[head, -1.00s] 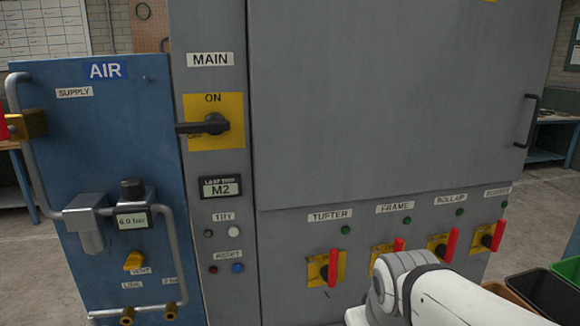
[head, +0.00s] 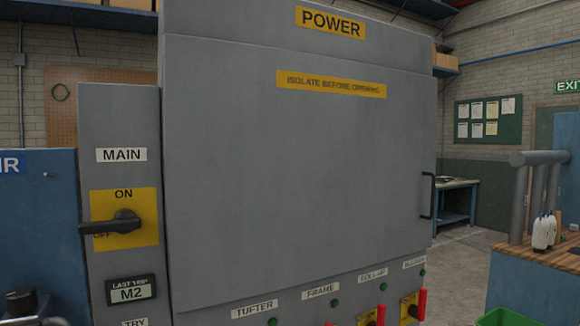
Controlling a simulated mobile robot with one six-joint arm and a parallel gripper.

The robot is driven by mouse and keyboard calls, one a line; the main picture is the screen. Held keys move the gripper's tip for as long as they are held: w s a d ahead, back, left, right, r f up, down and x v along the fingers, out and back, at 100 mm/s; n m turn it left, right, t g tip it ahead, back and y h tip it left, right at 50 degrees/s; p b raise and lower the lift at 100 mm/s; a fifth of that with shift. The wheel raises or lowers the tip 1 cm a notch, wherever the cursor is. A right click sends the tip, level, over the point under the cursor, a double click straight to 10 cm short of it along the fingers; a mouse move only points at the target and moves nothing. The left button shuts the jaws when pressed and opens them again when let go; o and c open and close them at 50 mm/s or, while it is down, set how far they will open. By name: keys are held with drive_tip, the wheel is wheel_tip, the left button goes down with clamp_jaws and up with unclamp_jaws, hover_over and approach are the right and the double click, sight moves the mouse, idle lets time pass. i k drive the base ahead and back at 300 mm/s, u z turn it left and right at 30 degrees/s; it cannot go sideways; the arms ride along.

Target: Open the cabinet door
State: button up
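The grey power cabinet's door (head: 290,180) is closed and fills the middle of the head view. A yellow label on it reads "ISOLATE BEFORE OPENING". Its dark vertical bar handle (head: 427,196) is at the door's right edge. On the narrow panel left of the door, the black main switch lever (head: 112,222) lies level on a yellow plate, pointing left towards the OFF mark. My gripper is not in view.
Red levers (head: 422,303) on yellow plates stand out below the door, with green lamps above them. A blue air panel (head: 48,210) is at left. At right are a wood-topped blue bench (head: 535,283) and a green bin (head: 503,318). Open floor lies behind, right of the cabinet.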

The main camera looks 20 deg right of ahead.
sight(284, 169)
drive_tip(key=k, duration=0.55)
drive_tip(key=z, duration=0.2)
drive_tip(key=i, duration=1.25)
drive_tip(key=z, duration=0.65)
